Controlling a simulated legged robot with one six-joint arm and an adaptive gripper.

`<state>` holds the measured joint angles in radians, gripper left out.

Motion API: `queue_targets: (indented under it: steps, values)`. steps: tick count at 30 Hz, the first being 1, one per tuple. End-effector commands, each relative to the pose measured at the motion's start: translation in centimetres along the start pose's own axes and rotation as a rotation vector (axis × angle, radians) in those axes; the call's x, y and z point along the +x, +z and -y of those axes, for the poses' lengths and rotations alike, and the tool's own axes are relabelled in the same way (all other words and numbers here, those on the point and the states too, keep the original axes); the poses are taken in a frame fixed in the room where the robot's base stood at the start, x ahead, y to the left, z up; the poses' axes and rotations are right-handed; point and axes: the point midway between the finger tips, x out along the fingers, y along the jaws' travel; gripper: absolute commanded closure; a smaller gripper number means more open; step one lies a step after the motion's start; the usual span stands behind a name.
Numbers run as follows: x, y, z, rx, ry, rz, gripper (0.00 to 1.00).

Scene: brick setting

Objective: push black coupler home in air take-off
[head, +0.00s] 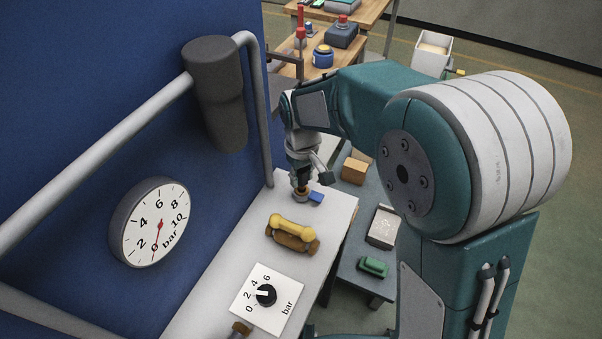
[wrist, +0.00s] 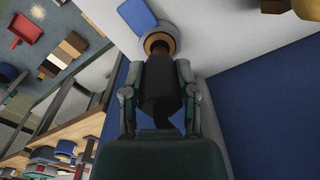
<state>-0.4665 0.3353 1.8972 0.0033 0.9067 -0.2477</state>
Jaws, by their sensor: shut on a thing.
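My gripper (head: 302,176) points down at the far end of the white ledge. In the wrist view its two fingers (wrist: 159,88) are shut on the black coupler (wrist: 161,92), one on each side. The coupler's end meets the brass ring of the air take-off (wrist: 158,42), which sits in a round grey base. I cannot tell how deep the coupler sits. A blue tab (wrist: 136,14) lies beside the base. In the head view the take-off (head: 300,196) and blue tab (head: 316,197) show under my gripper; the coupler is mostly hidden there.
A blue wall carries a pressure gauge (head: 150,222) with its needle near 0, grey pipes and a dark cylinder (head: 215,90). A yellow-handled valve (head: 292,232) and a dial plate (head: 267,298) stand nearer on the ledge (head: 210,291). A lower bench (head: 358,248) holds small boxes.

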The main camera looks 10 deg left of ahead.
Motion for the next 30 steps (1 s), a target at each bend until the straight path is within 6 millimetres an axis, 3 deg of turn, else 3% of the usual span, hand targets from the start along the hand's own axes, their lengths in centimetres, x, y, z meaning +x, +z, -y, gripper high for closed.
queue_targets:
  steps: [30]
  values:
    - [2.6,0.0,0.0,0.000,0.000,0.000,1.00]
